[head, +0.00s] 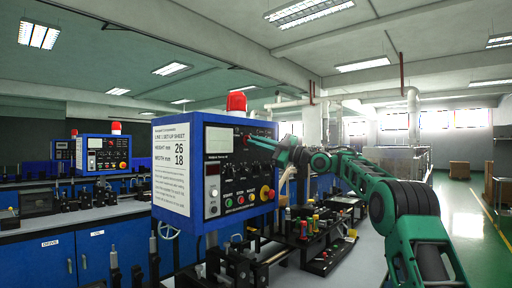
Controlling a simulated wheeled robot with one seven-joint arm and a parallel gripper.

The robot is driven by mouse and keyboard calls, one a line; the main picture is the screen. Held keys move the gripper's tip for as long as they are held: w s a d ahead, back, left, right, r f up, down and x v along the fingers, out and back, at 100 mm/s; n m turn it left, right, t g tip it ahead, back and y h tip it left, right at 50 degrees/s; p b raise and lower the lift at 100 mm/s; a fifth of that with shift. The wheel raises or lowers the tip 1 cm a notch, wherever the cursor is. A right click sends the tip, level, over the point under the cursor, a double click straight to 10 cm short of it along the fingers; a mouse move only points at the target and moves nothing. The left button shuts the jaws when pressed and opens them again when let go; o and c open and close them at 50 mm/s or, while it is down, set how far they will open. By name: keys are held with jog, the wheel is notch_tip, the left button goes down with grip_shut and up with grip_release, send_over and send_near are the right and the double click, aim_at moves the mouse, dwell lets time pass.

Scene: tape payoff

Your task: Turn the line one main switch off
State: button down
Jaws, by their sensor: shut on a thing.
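The line one control box (190,222) is a blue cabinet with a black front panel and a white set-up sheet on its left part. My gripper (252,140) reaches in from the right to the upper right of this panel. It is shut on what appears to be the main switch, which the fingers mostly hide. The switch's handle angle cannot be told. Below it are a row of small buttons (239,199) and a red-and-yellow stop button (266,193).
A red beacon (236,101) stands on top of the box. A second blue control box (103,153) is further back at left. A black fixture with coloured knobs (318,247) stands below my arm. Open green floor (465,195) lies at right.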

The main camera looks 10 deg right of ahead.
jog(key=shift+w+d+f, duration=0.2)
jog(key=shift+d, duration=0.1)
jog(key=c, duration=1.8)
grip_release()
jog(key=shift+w, duration=0.1)
jog(key=shift+c, duration=0.2)
jog(key=shift+a, duration=0.1)
jog(key=shift+r+n, duration=0.1)
jog(key=shift+n, duration=0.2)
jog(key=v, duration=1.1)
jog(key=shift+w+a, duration=0.1)
